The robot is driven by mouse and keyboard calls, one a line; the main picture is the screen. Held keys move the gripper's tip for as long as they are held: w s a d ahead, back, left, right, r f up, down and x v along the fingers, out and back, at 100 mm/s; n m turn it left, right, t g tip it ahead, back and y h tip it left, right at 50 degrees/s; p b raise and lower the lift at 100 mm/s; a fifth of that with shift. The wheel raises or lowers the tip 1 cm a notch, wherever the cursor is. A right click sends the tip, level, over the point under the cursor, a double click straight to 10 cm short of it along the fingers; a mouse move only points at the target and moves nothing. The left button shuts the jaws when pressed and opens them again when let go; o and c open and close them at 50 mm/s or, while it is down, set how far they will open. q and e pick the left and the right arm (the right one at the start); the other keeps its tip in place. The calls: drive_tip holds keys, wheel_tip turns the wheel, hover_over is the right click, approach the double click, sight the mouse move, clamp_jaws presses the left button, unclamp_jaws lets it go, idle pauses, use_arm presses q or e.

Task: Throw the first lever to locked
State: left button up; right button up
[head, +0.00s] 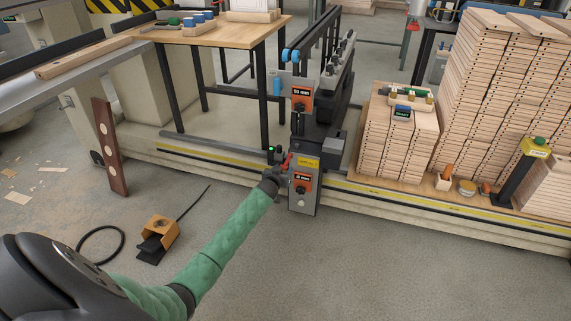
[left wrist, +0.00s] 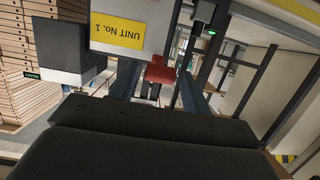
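The boring machine (head: 305,190) stands mid-picture in the head view, with a yellow label and an orange display on its lower front. A small red lever (head: 287,163) shows at its left side. My left gripper (head: 282,172) is at that lever, small and partly hard to make out. In the left wrist view the red lever grip (left wrist: 160,74) lies between the tips of my two fingers (left wrist: 159,84). The fingers are apart, with narrow gaps beside the red grip; contact is not clear. The yellow plate reading UNIT No. 1 (left wrist: 117,30) appears upside down. My right gripper is not in view.
Stacked drilled boards (head: 395,145) stand right of the machine. A wooden-topped table (head: 225,32) is behind left. A foot pedal (head: 157,238) with a cable lies on the floor, and a dark red board (head: 110,150) leans at left. The front floor is clear.

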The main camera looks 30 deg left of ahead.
use_arm(q)
drive_tip(key=c, duration=0.6)
drive_tip(key=shift+c, duration=0.2)
drive_tip(key=shift+w+f+b, duration=0.1)
drive_tip(key=shift+f+b, duration=0.5)
drive_tip(key=shift+f, duration=0.6)
drive_tip(key=shift+w+a+f+b, duration=0.1)
drive_tip(key=shift+w+f+b, duration=0.2)
drive_tip(key=shift+f+b, duration=0.25)
drive_tip(key=shift+w+a+f+b, duration=0.1)
drive_tip(key=shift+w+f+b, duration=0.15)
drive_tip(key=shift+f+b, duration=0.25)
drive_tip(key=shift+f, duration=0.15)
drive_tip(key=shift+w+f, duration=0.1)
